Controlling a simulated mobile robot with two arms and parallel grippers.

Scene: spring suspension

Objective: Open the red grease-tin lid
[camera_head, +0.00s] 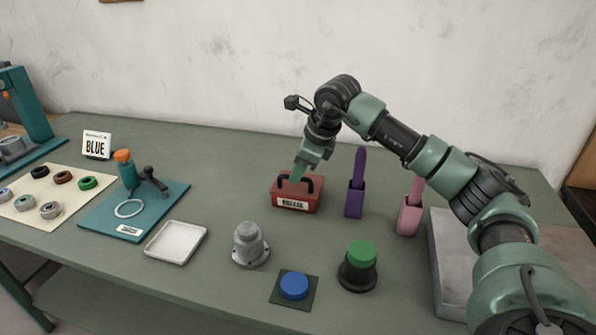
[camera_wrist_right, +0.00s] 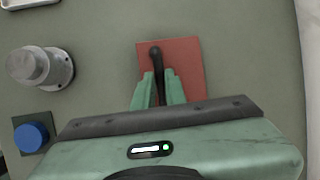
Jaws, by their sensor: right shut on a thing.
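The red grease tin (camera_head: 297,205) stands on the green workbench, right of centre in the head view, with a white label on its front. Its lid looks closed and carries a black arched handle (camera_head: 309,184). My right gripper (camera_head: 298,177) reaches down from above and is shut on the handle. In the right wrist view the two green fingers (camera_wrist_right: 159,92) sit on either side of the black handle (camera_wrist_right: 157,60), over the red lid (camera_wrist_right: 184,60). The fingers hide part of the handle. My left gripper is in neither view.
A purple holder (camera_head: 355,201) and a pink holder (camera_head: 409,218) stand right of the tin. In front are a grey flanged cylinder (camera_head: 249,246), a blue button (camera_head: 294,285) and a green-topped black knob (camera_head: 359,265). A white tray (camera_head: 176,242) lies left. Bench behind the tin is clear.

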